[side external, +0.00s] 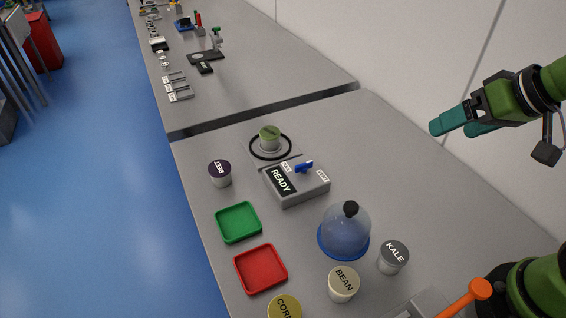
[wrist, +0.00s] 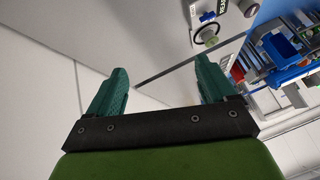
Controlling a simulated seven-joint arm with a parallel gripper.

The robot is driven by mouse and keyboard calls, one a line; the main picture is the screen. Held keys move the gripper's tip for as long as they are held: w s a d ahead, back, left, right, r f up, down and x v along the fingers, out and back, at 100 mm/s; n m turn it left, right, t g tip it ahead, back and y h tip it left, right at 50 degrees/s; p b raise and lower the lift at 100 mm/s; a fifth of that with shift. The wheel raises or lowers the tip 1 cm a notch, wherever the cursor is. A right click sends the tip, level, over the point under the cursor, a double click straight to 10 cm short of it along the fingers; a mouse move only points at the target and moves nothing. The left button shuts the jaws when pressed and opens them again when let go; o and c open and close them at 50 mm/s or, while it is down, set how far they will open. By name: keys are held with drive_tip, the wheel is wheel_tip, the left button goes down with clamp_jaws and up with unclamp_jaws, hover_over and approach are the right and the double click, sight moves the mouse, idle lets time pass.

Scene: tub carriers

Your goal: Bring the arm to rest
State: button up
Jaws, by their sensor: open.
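My gripper (side external: 464,125) is up in the air at the right of the side external view, in front of the white wall and well above the bench. In the wrist view its two teal fingers (wrist: 160,90) stand wide apart with nothing between them. My gripper is open and empty. No tub or other object touches it.
The grey bench (side external: 330,125) holds a READY box (side external: 297,190), a green tray (side external: 238,222), a red tray (side external: 261,269), a domed cover (side external: 344,228), and tubs marked BEET (side external: 220,174), BEAN (side external: 343,285), KALE (side external: 392,258) and CORN (side external: 285,308). A pale green tub (side external: 269,138) stands inside a black ring.

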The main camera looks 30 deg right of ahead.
drive_tip(key=shift+s+r+m+y, duration=0.15)
drive_tip(key=shift+s+m, duration=0.2)
drive_tip(key=shift+s, duration=0.25)
drive_tip(key=shift+s+r+m+y, duration=0.15)
drive_tip(key=shift+s+m, duration=0.2)
drive_tip(key=shift+s, duration=0.2)
